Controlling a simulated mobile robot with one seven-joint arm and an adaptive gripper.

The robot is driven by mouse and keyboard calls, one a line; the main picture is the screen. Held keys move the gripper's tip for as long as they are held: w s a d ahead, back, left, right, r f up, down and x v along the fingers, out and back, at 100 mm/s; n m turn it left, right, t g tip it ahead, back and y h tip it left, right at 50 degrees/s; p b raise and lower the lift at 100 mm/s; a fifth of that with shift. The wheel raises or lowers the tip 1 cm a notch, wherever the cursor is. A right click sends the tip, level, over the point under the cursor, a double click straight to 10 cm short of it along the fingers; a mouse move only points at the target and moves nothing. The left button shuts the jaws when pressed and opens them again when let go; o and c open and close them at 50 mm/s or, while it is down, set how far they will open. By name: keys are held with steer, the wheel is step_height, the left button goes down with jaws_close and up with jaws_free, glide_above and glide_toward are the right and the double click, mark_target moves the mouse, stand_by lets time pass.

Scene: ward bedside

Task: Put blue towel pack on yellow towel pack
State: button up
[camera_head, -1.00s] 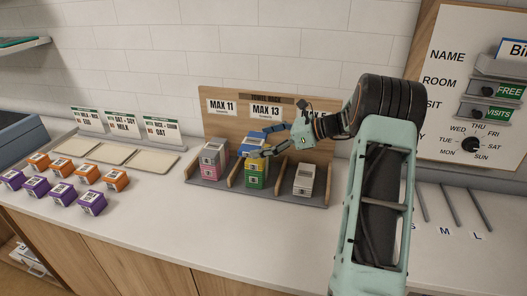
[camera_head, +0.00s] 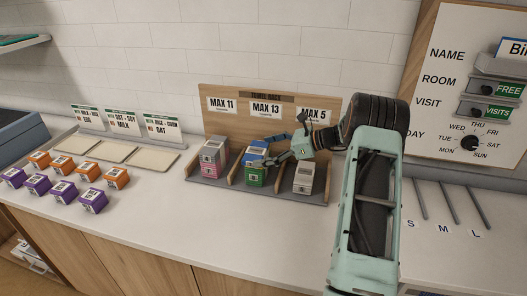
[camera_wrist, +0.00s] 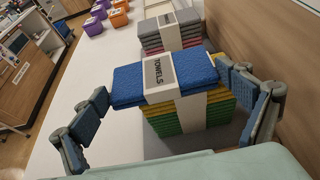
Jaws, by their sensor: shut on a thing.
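The blue towel pack (camera_wrist: 195,72) has a pale band reading "TOWELS". My gripper (camera_wrist: 163,86) is shut on it, one finger at each end, in the wrist view. The blue pack lies over the yellow towel pack (camera_wrist: 221,95), slightly shifted from it; whether the two touch fully is hard to tell. A green towel pack (camera_wrist: 166,128) is below the yellow one. In the head view the blue pack (camera_head: 254,153) sits low in the rack's middle bay, above the green pack (camera_head: 257,178). My gripper (camera_head: 270,149) partly covers this stack.
The wooden towel rack (camera_head: 230,114) has dividers between its bays. Grey and pink packs (camera_head: 212,158) stand in the left bay and a pale stack (camera_head: 303,177) in the right. Purple and orange boxes (camera_head: 65,190) stand at left. The counter front (camera_head: 190,225) is clear.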

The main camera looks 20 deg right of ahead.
steer(key=o, duration=0.9)
steer(key=shift+c, duration=0.2)
steer(key=shift+r, duration=0.1)
steer(key=b+v, duration=0.1)
steer(key=v, duration=1.1)
steer(key=shift+a, duration=0.1)
